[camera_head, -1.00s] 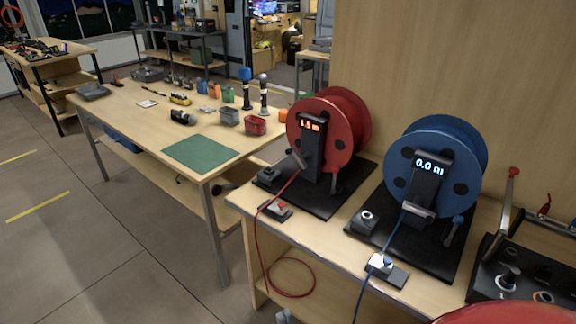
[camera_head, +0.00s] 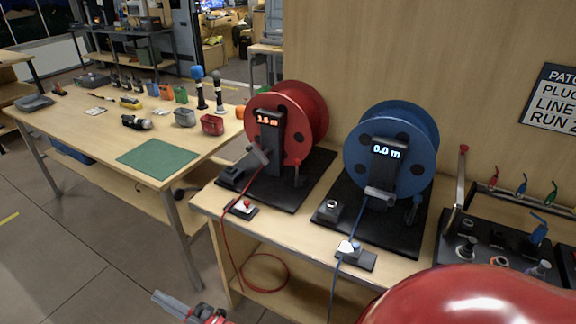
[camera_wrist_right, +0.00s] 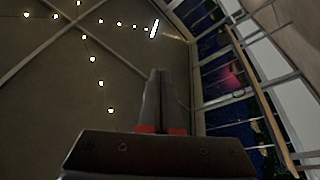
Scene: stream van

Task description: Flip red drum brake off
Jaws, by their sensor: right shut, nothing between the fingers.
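The red drum (camera_head: 315,112) stands upright on a black base plate (camera_head: 312,188) on the near bench, its display reading about 1.6 m. A grey tilted lever (camera_head: 258,154) shows at the front of its post, and a small dark box (camera_head: 236,174) sits at its left. I cannot tell which part is the brake or how it is set. A red cable runs down from the drum. My left gripper is not in view.
A blue drum (camera_head: 425,130) reading 0.0 m stands right of the red one. A control panel (camera_head: 480,238) with a raised red-tipped lever is farther right. Another table (camera_head: 80,115) with a green mat (camera_head: 158,158) is at left. Floor shows between the tables.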

